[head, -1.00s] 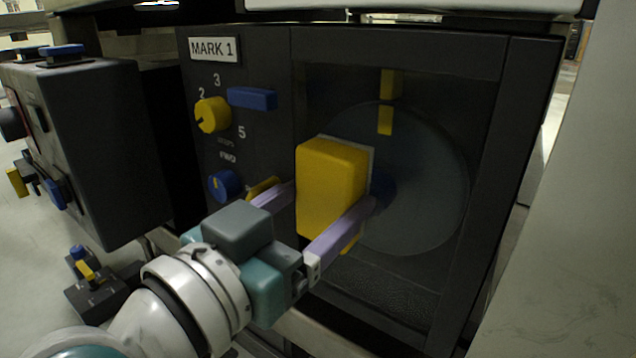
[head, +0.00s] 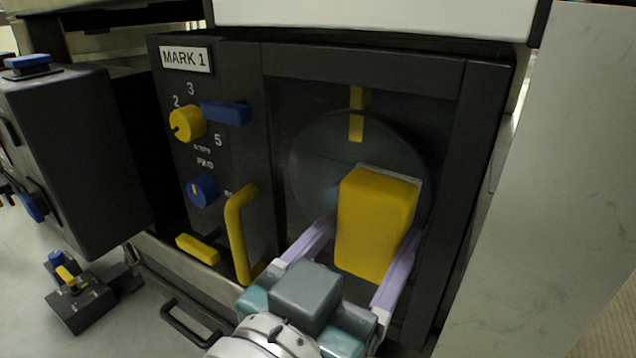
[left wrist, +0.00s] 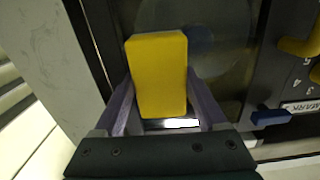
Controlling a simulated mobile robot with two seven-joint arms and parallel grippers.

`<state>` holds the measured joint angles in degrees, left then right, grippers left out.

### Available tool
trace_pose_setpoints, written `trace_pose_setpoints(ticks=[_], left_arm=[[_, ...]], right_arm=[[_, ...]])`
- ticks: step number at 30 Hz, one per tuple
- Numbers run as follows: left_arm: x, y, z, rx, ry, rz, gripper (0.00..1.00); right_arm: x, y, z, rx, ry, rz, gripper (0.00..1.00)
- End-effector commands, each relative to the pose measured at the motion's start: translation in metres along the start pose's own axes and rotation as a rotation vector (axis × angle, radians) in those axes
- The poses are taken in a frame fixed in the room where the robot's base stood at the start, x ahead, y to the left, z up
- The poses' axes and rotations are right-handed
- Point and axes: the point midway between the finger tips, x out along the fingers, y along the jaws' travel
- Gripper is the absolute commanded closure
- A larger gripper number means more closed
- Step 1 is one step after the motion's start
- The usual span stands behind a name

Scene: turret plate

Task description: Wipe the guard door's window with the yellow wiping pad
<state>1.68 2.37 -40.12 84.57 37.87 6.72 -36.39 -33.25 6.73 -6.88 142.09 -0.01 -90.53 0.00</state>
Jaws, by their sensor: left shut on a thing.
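The yellow wiping pad (head: 375,222) is a block with a pale layer on its far side. My left gripper (head: 362,230) is shut on it, one finger on each side. The pad is in front of the lower right part of the dark guard door's window (head: 310,160); I cannot tell whether its pale face touches the glass. A round disc shows behind the window. The left wrist view also shows the pad (left wrist: 157,75) between the fingers (left wrist: 158,100), with the window behind it. My right gripper is not in view.
Left of the window are a yellow handle (head: 238,235), a yellow knob (head: 187,124), a blue knob (head: 203,190) and a blue bar (head: 227,112). A dark box (head: 75,150) stands at the left. A pale wall (head: 550,180) is close on the right.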

Motion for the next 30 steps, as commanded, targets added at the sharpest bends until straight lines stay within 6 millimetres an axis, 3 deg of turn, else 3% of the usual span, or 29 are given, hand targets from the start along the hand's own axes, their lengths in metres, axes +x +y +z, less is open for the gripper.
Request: trace_pose_setpoints(ticks=[12, 30], left_arm=[[-0.003, 0.003, -0.001, 0.001, -0.001, 0.000, 0.70], [-0.059, 0.003, -0.001, 0.000, 0.000, 0.000, 0.70]], right_arm=[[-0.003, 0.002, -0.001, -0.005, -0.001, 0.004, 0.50], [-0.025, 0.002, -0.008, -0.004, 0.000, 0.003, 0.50]])
